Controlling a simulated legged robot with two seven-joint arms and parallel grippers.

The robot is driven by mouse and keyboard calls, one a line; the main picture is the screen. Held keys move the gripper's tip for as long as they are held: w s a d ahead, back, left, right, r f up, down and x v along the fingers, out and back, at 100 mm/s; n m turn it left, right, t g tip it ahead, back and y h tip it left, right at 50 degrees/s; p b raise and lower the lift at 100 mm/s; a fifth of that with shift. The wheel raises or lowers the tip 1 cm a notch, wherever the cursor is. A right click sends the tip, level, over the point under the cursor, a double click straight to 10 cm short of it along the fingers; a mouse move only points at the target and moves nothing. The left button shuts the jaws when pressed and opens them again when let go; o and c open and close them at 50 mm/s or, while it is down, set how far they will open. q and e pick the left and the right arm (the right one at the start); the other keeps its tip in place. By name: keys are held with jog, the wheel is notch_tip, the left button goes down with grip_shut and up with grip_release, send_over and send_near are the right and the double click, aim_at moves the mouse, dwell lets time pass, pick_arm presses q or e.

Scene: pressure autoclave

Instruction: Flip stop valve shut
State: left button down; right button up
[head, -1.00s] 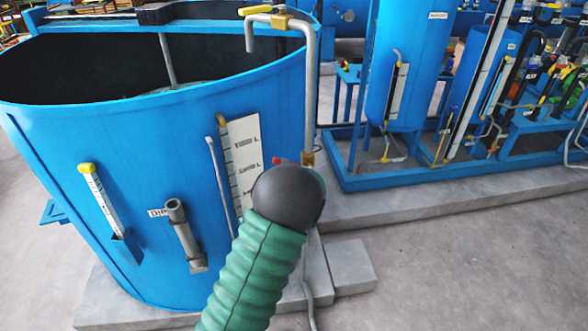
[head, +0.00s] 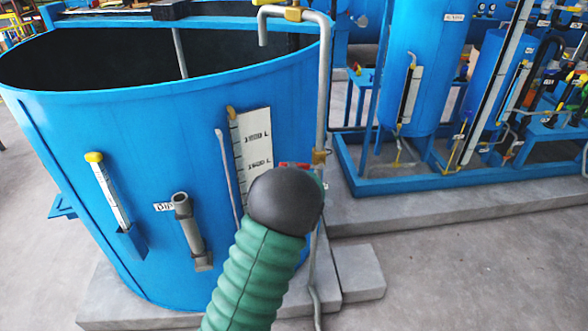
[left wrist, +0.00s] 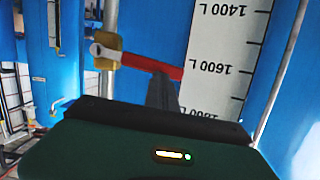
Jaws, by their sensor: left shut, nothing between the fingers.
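The stop valve has a brass body (head: 320,156) on the upright grey pipe at the tank's side. Its red lever (head: 295,165) sticks out to the left, roughly crosswise to the pipe, and is partly hidden by the dark end of my left arm. In the left wrist view the brass body (left wrist: 107,52) and red lever (left wrist: 148,65) show large. My left gripper (left wrist: 163,88) is shut and empty, its dark fingertips at the lever's lower edge near its outer part; I cannot tell whether they touch. In the head view the fingers are hidden behind my arm's end. My right gripper is out of view.
The open blue tank (head: 90,150) carries a white litre scale (head: 255,140), a thermometer-like gauge (head: 108,195) and a short grey pipe (head: 187,225). The pipe bends over the tank rim at the top. Grey floor (head: 460,270) is free at the right.

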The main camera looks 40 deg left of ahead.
pick_arm(q)
jog(key=shift+a+r, duration=0.15)
jog(key=shift+a, duration=0.15)
dwell(0.6)
